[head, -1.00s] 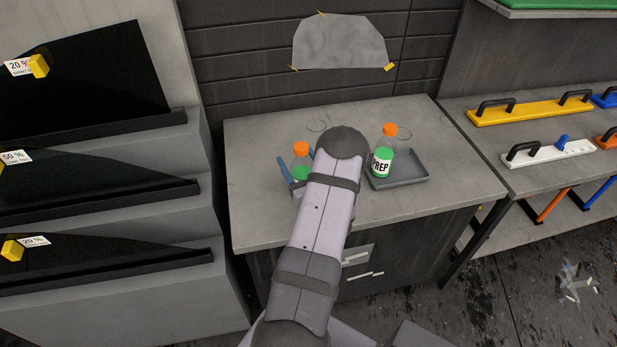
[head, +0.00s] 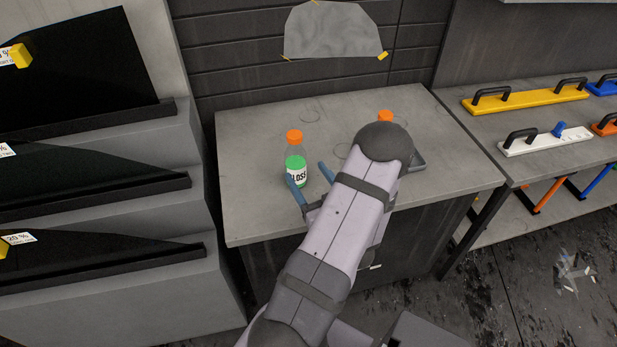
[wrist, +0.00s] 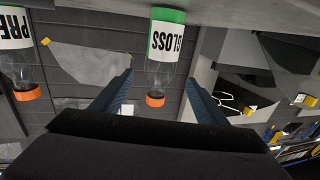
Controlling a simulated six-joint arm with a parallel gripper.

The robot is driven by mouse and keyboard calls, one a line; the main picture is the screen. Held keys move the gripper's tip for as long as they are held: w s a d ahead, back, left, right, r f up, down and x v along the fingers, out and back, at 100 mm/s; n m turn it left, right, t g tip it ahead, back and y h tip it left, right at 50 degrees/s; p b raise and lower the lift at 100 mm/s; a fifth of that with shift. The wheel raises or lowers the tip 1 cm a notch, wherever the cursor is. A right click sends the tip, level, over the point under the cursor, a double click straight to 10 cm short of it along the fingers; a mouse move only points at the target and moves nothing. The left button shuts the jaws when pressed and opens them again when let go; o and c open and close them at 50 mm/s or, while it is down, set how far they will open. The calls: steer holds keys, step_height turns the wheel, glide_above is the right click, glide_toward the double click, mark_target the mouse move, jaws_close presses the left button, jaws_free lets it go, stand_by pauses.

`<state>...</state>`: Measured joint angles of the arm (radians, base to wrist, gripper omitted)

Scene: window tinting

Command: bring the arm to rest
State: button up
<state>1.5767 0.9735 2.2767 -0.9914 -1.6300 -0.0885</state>
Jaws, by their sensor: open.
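My gripper (head: 306,172) is open, with two blue fingers spread apart low over the grey worktop (head: 250,215). My arm crosses the worktop from the lower middle.
The PREP bottle (wrist: 18,60) is mostly hidden behind my arm in the head view, where its orange cap (head: 385,115) shows. Stepped film racks (head: 195,130) stand left; a tool bench (head: 540,165) stands right.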

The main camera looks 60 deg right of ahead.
stand_by(0.3)
step_height(320, 180, up, 7)
steer(key=w+n+t+b, duration=0.2)
steer(key=n+b, duration=0.2)
steer(key=n, duration=0.1)
steer(key=w+r+g+p, duration=0.2)
steer(key=w+r+g, duration=0.1)
steer(key=w, duration=0.5)
steer(key=w+a+f+g+y, duration=0.2)
steer(key=w+a+g+y, duration=0.1)
steer(key=w+a, duration=0.35)
steer(key=a+f+g+y+p, duration=0.1)
steer(key=a+f+g+y, duration=0.3)
steer(key=a, duration=0.7)
steer(key=s+a+f+n+g+y, duration=0.1)
steer(key=s+a+g, duration=0.2)
steer(key=s+a, duration=0.4)
steer(key=s+a+f+g+y+p, duration=0.1)
steer(key=s+a+g, duration=0.3)
steer(key=a, duration=1.2)
steer(key=s+f+y, duration=0.1)
steer(key=s, duration=0.3)
steer(key=shift+s+n, duration=0.15)
steer(key=shift+n, duration=0.25)
